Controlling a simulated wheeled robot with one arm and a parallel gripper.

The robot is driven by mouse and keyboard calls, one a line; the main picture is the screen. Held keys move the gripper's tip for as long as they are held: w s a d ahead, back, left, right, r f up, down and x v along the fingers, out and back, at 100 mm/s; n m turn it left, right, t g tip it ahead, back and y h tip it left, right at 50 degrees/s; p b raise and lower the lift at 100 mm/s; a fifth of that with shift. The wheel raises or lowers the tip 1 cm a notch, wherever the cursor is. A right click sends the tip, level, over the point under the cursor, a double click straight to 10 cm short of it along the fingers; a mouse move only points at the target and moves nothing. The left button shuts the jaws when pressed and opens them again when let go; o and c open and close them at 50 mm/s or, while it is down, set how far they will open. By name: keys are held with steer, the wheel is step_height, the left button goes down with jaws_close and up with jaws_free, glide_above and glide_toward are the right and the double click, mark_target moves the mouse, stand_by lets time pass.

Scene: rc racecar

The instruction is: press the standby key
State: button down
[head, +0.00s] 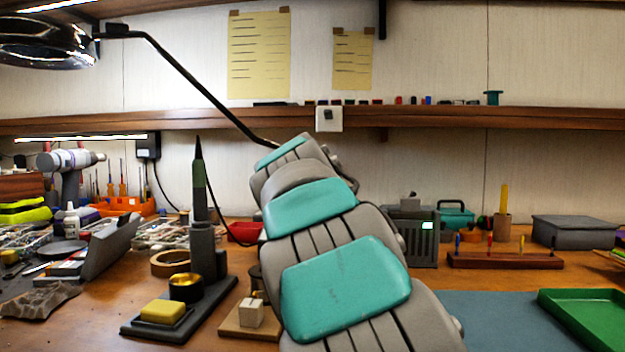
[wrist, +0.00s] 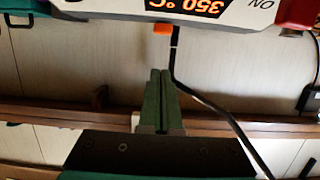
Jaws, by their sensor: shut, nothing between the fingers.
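In the wrist view, which is upside down, a pale device (wrist: 240,10) with a dark strip along its edge crosses the top. Its lit orange display (wrist: 188,6) reads 350 °C, with the letters ON beside it. A small orange part (wrist: 163,29) sticks out from its edge; I cannot tell whether it is the standby key. No key is clearly labelled standby. My gripper (wrist: 159,72) has its two green fingers together, empty, pointing toward the device with a gap in the picture.
A black rod or cable (wrist: 195,92) runs close beside my fingers in the wrist view. In the head view, an iron stand (head: 203,250) and a yellow sponge (head: 162,312) are left of my arm.

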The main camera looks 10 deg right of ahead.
steer(key=shift+s+f, duration=0.1)
steer(key=shift+f, duration=1.65)
steer(key=shift+f+b, duration=1)
steer(key=shift+f, duration=0.15)
steer(key=shift+r, duration=0.6)
steer(key=r, duration=0.1)
steer(key=r+p, duration=0.1)
steer(key=r, duration=0.2)
steer(key=shift+s+a, duration=0.1)
steer(key=shift+s, duration=0.25)
steer(key=v, duration=0.9)
steer(key=shift+s+b, duration=0.3)
steer(key=shift+b, duration=0.15)
